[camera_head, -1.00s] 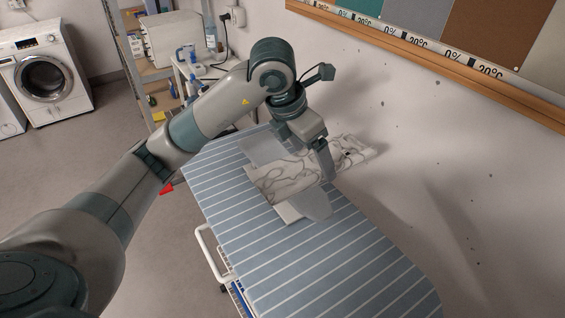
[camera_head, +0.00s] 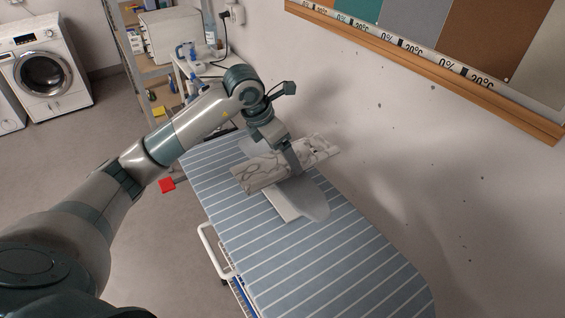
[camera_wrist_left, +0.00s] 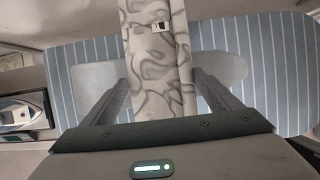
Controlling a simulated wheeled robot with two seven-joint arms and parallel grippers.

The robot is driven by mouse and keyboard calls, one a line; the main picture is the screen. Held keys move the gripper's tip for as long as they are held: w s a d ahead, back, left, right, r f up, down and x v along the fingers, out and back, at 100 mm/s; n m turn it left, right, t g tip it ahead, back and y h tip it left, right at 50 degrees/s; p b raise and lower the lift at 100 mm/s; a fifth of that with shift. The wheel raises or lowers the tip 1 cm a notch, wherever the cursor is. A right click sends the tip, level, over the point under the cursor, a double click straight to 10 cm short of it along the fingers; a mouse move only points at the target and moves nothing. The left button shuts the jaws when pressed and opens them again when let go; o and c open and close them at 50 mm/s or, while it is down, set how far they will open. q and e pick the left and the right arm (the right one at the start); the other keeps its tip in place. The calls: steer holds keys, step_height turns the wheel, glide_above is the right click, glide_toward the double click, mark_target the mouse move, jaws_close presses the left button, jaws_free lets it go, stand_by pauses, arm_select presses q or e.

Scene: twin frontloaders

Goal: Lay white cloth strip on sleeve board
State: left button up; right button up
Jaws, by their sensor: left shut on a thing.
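The cloth strip (camera_head: 262,173) is white with grey swirls and lies crosswise over the sleeve board. My left gripper (camera_head: 297,172) is shut on the strip, with its fingers pointing down. In the left wrist view the strip (camera_wrist_left: 158,70) runs between the two fingers of my left gripper (camera_wrist_left: 160,92) and has a small dark-and-white label. The grey sleeve board (camera_head: 312,203) stands on the ironing board. It also shows on both sides of the strip in the wrist view (camera_wrist_left: 225,68); its middle is hidden. I cannot tell whether the strip touches it. My right gripper is not in view.
The striped blue ironing board (camera_head: 330,265) has free room at its near end. A wall (camera_head: 430,150) runs close along its right side. A white cart handle (camera_head: 210,245) sticks out at the left. A red object (camera_head: 167,186) shows beside my arm. A washing machine (camera_head: 45,65) stands far left.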

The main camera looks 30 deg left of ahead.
mark_target(281, 162)
arm_select(q)
steer(key=shift+f, duration=0.1)
steer(key=shift+f+p, duration=0.25)
steer(key=shift+p, duration=0.05)
steer(key=shift+f+p, duration=0.75)
steer(key=shift+f, duration=0.85)
steer(key=shift+f, duration=0.15)
steer(key=shift+f, duration=0.1)
steer(key=o, duration=1)
